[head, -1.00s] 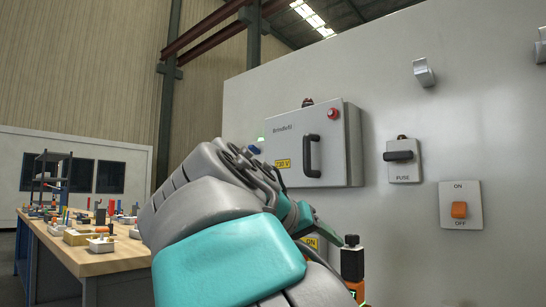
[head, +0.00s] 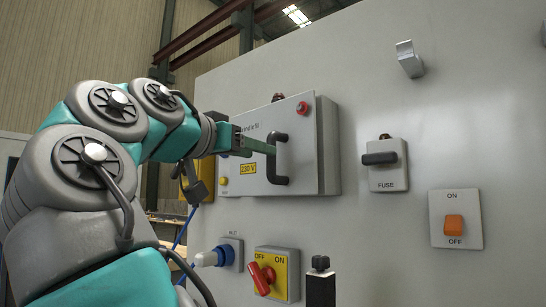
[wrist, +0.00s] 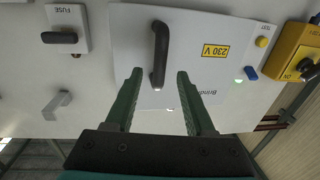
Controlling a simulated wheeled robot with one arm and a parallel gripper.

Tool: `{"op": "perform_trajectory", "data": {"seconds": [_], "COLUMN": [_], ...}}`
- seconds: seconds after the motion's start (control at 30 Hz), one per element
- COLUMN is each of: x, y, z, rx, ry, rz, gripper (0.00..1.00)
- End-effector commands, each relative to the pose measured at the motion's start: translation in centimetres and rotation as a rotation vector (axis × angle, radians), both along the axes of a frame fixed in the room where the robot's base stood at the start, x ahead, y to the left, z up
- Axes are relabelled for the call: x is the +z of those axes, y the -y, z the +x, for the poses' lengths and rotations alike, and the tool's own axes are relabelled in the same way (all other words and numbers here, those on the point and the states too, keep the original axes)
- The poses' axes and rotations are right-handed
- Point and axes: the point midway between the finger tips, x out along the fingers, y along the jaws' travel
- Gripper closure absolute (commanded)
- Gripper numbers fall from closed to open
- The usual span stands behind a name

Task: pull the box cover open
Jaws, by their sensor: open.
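The grey box (head: 326,150) is on the wall panel, and its cover (head: 244,178) looks closed. The cover has a black vertical bar handle (head: 281,165) near its right edge and a yellow 230 V label. My gripper (head: 270,147) is open, its green fingers pointing at the upper part of the handle. In the wrist view, which is upside down, the handle (wrist: 160,45) shows between the two fingertips of my gripper (wrist: 158,74), with a gap on each side. Nothing is gripped. I cannot tell how deep the fingers reach around the handle.
Right of the box are a fuse switch (head: 388,165), an orange ON/OFF switch (head: 455,226) and a hook (head: 409,60). Below are a blue inlet plug (head: 222,255) and a red rotary switch (head: 263,278).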

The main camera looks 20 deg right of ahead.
Motion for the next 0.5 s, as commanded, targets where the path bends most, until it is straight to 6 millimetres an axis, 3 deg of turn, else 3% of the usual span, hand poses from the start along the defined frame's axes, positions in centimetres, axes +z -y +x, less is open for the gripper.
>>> {"op": "perform_trajectory", "data": {"seconds": [0.3, 0.5], "x": [0.0, 0.0], "y": [3.6, 4.6], "z": [3.2, 4.2], "rx": [0.000, 0.001], "ry": [-0.001, -0.001], "rz": [0.001, -0.001], "gripper": [0.45, 0.45]}}
